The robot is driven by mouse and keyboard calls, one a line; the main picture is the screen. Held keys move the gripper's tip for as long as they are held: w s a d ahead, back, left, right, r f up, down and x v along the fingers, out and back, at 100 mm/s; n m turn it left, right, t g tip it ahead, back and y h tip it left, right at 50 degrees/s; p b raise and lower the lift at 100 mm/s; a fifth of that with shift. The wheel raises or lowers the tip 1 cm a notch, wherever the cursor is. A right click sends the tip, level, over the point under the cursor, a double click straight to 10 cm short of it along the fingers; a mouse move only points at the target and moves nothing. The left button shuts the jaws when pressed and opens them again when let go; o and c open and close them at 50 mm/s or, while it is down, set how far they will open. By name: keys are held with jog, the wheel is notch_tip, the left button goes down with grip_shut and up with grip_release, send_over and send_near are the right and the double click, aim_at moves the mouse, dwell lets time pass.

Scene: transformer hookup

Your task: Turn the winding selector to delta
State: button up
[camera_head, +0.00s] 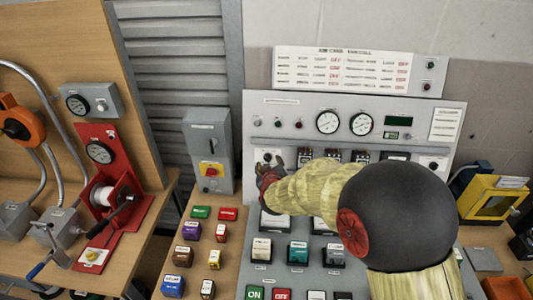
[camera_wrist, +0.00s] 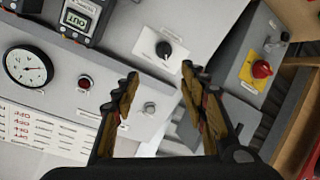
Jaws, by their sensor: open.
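A black rotary knob (camera_wrist: 164,48) on a white label plate (camera_wrist: 152,45) sits on the grey panel, just beyond my fingertips in the wrist view. It may be the winding selector, but its label is too small to read and its pointed setting is unclear. In the head view the plate (camera_head: 268,156) shows at the panel's left, with my gripper partly in front of it. My gripper (camera_wrist: 160,82) is open and empty, its two fingers apart on either side of the line to the knob. It also shows in the head view (camera_head: 271,170), apart from the knob as far as I can see.
A grey box (camera_head: 208,140) with a red knob on a yellow plate (camera_head: 211,170) stands left of the panel (camera_head: 300,104). Round gauges (camera_head: 328,122) and small lamps sit above. Several labelled blocks (camera_head: 201,212) lie on the table. My arm hides the panel's middle.

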aim_at(267, 159)
jog(key=shift+n+t+h, duration=0.4)
jog(key=shift+t+h, duration=0.1)
jog(key=shift+h, duration=0.1)
jog(key=w+f, duration=0.2)
jog(key=w, duration=0.1)
jog(key=w+a+f, duration=0.1)
jog(key=w+f, duration=0.1)
jog(key=w, duration=0.1)
jog(key=w+f, duration=0.1)
jog(key=w, duration=0.2)
jog(key=shift+a+f, duration=0.15)
jog(key=shift+f, duration=0.25)
jog(key=shift+c, duration=1.3)
grip_shut()
